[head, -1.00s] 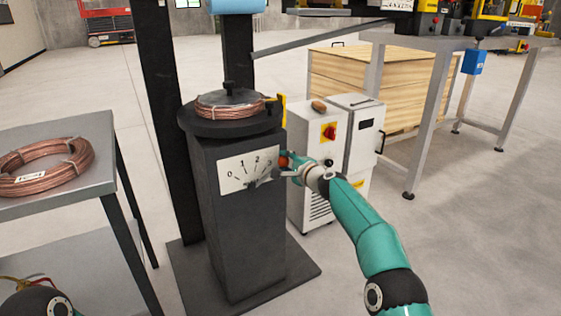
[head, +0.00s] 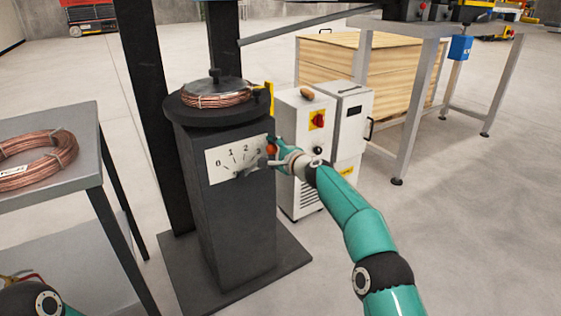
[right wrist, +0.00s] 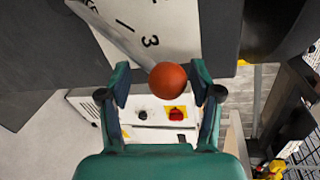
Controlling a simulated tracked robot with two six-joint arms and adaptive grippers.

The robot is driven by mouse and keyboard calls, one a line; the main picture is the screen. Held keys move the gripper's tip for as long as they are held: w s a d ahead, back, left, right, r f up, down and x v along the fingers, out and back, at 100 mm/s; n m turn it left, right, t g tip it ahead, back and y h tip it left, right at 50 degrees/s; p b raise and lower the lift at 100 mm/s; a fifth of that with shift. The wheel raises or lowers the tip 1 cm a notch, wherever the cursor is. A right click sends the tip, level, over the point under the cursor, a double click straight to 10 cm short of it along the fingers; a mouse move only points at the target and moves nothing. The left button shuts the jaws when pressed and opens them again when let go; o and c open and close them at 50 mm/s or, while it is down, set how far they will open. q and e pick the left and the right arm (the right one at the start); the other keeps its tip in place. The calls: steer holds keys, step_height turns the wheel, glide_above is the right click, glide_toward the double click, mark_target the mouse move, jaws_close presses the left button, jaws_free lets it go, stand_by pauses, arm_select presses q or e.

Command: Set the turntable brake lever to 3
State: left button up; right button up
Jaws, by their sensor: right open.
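The brake lever ends in an orange-red knob (head: 271,149), at the right edge of a white dial plate (head: 230,160) numbered 0 to 3 on the dark pedestal (head: 235,225). The lever points up and right, close by the 3. The knob also shows in the right wrist view (right wrist: 167,80), with the 3 just above and left of it. My right gripper (right wrist: 161,80) is open, its fingers on either side of the knob; I cannot tell whether they touch it. It also shows in the head view (head: 276,150). My left gripper is out of view.
The turntable (head: 172,108) on the pedestal carries a copper coil (head: 215,101). A grey table (head: 70,190) with another coil (head: 40,160) stands left. White cabinets (head: 303,135) stand close behind my right gripper. Floor at the right front is clear.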

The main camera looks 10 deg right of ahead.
steer(key=shift+s+d+r, duration=0.1)
steer(key=shift+s, duration=0.05)
steer(key=shift+s+d, duration=0.1)
steer(key=shift+s, duration=0.05)
steer(key=f+v, duration=0.2)
steer(key=v, duration=1.2)
steer(key=shift+s+f, duration=0.2)
steer(key=shift+f, duration=0.05)
steer(key=shift+d, duration=0.1)
